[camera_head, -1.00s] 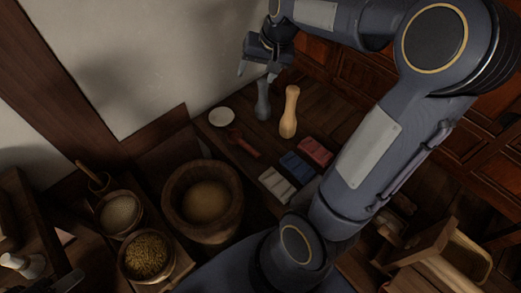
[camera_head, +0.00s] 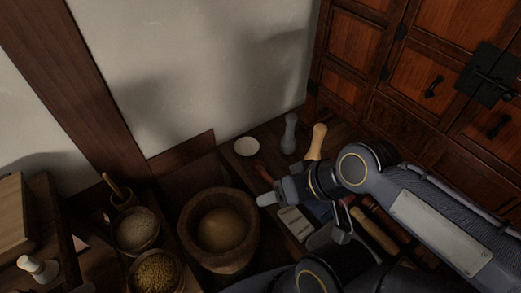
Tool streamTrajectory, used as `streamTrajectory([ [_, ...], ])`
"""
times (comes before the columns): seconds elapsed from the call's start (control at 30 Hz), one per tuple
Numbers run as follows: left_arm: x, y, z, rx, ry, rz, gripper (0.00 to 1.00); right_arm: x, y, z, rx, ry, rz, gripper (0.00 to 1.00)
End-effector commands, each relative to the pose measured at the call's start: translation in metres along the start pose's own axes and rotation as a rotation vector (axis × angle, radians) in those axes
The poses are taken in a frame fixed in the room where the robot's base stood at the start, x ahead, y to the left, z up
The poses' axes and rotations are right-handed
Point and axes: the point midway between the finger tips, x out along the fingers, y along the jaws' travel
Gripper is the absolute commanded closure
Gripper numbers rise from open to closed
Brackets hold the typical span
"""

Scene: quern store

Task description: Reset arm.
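One arm of mine, taken as the right one, comes in from the right and bends at a round joint above the low dark table (camera_head: 268,158). Its gripper (camera_head: 272,198) points left, over the table's near part, close to the large wooden mortar (camera_head: 190,225). A pale tip shows at its left end. I see nothing held in it, but its finger opening is not clear. My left gripper does not show.
A white dish (camera_head: 246,147), a grey pestle-like piece (camera_head: 289,134) and a tan one (camera_head: 317,141) stand on the table. Bowls of pale grain (camera_head: 137,230) and yellow-brown grain (camera_head: 157,273) sit left of the mortar. Wooden cabinets (camera_head: 355,48) close off the right rear.

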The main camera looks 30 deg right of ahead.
Motion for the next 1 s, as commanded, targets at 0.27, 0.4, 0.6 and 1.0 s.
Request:
streamTrajectory([
  [0.27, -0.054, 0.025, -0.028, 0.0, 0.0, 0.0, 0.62, -0.055, -0.025, -0.028, 0.001, 0.0, 0.0, 0.37],
  [0.4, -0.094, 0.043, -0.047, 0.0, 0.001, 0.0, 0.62, -0.094, -0.043, -0.048, 0.001, 0.001, 0.0, 0.37],
  [0.6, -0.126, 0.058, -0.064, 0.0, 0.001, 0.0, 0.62, -0.126, -0.058, -0.064, 0.002, 0.001, 0.0, 0.37],
  [1.0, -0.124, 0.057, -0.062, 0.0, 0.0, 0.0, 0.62, -0.124, -0.056, -0.063, 0.002, 0.0, 0.0, 0.37],
])
